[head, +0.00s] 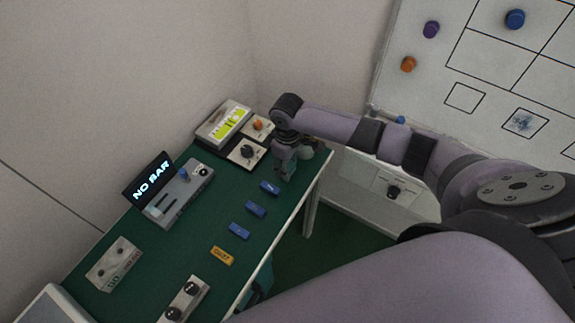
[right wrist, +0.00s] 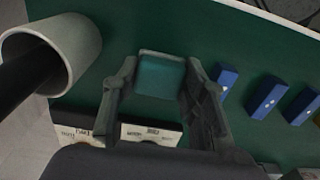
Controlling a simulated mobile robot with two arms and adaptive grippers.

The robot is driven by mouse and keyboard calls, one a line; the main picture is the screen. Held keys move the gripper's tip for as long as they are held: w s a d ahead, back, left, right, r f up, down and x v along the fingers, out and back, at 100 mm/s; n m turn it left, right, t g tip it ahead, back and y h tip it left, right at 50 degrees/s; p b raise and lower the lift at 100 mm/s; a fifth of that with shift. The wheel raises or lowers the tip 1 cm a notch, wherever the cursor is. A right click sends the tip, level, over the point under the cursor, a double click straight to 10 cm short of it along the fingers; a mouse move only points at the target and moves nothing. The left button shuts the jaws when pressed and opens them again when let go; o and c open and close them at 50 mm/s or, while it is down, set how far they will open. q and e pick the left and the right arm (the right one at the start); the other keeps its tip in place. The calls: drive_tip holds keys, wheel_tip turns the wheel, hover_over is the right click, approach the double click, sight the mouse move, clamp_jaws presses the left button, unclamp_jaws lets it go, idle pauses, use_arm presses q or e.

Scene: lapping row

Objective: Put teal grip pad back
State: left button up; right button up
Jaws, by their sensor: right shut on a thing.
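My right gripper (head: 285,174) is over the far right end of the green table, beyond a row of small blocks. In the right wrist view its fingers (right wrist: 155,82) are closed on the teal grip pad (right wrist: 160,76), one finger on each side. Green table surface shows around the pad; I cannot tell whether the pad touches it. In the head view the pad is not clearly seen at the gripper. My left gripper is not in view.
Blue blocks (head: 255,209) and an orange block (head: 222,255) line the table's front edge (head: 290,218). A pale cup (right wrist: 75,45) stands close beside the gripper. Control boxes (head: 180,192) and a display reading NO BAR (head: 148,179) stand farther left.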

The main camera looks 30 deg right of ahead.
drive_tip(key=shift+f, duration=0.35)
drive_tip(key=shift+f, duration=0.1)
drive_tip(key=o, duration=1)
wheel_tip(320, 180, up, 12)
drive_tip(key=shift+r+b, duration=0.15)
drive_tip(key=shift+b, duration=0.15)
